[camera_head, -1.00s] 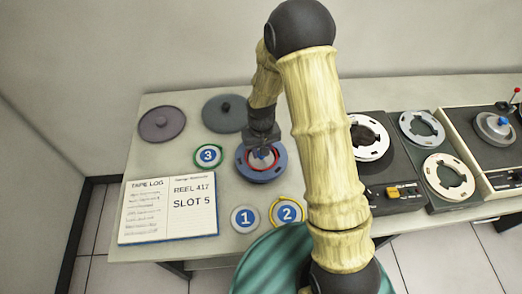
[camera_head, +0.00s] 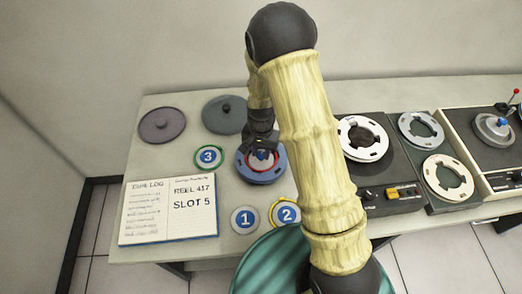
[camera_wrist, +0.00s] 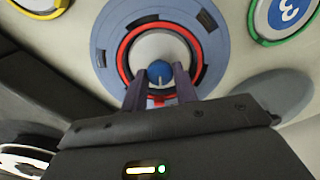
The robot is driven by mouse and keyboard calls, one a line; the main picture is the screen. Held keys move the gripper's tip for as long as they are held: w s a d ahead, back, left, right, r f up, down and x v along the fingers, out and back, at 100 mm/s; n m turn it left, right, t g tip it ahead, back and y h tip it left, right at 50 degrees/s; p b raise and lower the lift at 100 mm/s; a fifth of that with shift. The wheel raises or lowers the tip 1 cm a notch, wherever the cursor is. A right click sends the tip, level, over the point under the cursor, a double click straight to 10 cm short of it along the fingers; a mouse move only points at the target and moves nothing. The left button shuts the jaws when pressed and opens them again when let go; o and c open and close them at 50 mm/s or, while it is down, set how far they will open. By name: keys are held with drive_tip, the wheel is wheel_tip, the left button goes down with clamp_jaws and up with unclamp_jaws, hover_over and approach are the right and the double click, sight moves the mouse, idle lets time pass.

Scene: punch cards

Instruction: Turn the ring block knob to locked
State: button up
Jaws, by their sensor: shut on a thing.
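The ring block (camera_head: 262,178) is a round blue-grey disc on the table with a red ring around its white centre. In the wrist view, the ring block (camera_wrist: 108,35) has a small blue knob (camera_wrist: 159,68) in its middle, with a white mark pointing toward my gripper. My gripper (camera_wrist: 160,84) is shut on the knob, one finger on each side. In the head view, my gripper (camera_head: 261,150) comes down over the disc and largely hides the knob. I cannot read any locked label.
Numbered discs 3 (camera_head: 208,156), 1 (camera_head: 245,219) and 2 (camera_head: 285,214) lie around the block. Two round lids (camera_head: 162,125) (camera_head: 224,114) are behind. Tape decks (camera_head: 385,195) stand at right.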

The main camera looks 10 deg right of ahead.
sight(261, 154)
idle(0.3)
drive_tip(key=o, duration=1)
drive_tip(key=shift+c, duration=0.2)
drive_tip(key=shift+r, duration=0.1)
wheel_tip(261, 154, up, 17)
drive_tip(key=shift+r+b, duration=0.15)
drive_tip(key=shift+b, duration=0.25)
drive_tip(key=s+d+n+t, duration=0.2)
drive_tip(key=s+d+n, duration=0.3)
drive_tip(key=s+d, duration=0.4)
drive_tip(key=s, duration=0.4)
drive_tip(key=shift+s+d+f+t, duration=0.2)
drive_tip(key=shift+s+d+t, duration=0.05)
drive_tip(key=shift+s+t, duration=0.05)
